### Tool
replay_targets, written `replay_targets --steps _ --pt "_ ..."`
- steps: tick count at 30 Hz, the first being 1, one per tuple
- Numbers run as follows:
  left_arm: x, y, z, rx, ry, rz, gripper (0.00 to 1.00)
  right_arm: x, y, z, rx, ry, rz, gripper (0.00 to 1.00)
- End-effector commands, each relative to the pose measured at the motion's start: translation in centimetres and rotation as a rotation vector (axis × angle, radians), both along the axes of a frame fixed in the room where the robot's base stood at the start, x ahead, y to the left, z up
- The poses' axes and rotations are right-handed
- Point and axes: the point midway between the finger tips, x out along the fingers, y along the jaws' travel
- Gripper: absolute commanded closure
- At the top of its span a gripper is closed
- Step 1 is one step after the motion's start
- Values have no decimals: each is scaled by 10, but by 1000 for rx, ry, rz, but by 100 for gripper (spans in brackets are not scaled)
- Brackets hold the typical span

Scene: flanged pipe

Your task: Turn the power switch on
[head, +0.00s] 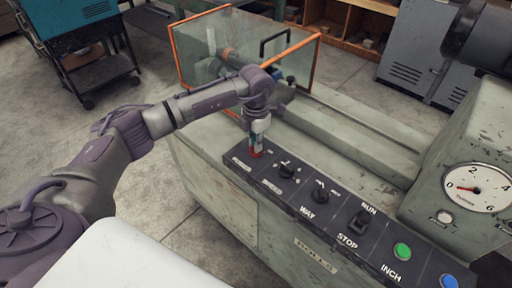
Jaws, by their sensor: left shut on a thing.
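A dark control panel strip (320,200) runs along the front top edge of a grey-green machine. At its left end is a small red switch (256,154), apparently the power switch; the label beside it is too small to read. My left gripper (257,147) points down over this switch and is shut on it, hiding most of it. I cannot tell which way the switch is set. My right gripper is out of view.
Along the panel to the right are black knobs (287,170), a RUN/STOP switch (361,218), a green INCH button (402,251) and a blue button (448,281). A gauge (477,188) reads near 0. An orange-framed clear guard (245,50) stands behind my left arm.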

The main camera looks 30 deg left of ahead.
Motion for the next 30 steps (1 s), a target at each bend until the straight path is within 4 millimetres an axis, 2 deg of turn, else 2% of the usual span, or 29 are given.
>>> replay_targets --steps 3,15,30 --pt "1 0 -2 0 -6 -112 100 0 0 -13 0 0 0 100" --pt "1 0 -1 0 -6 -441 100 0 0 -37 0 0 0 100" --pt "1 0 1 0 -5 -614 100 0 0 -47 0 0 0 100"
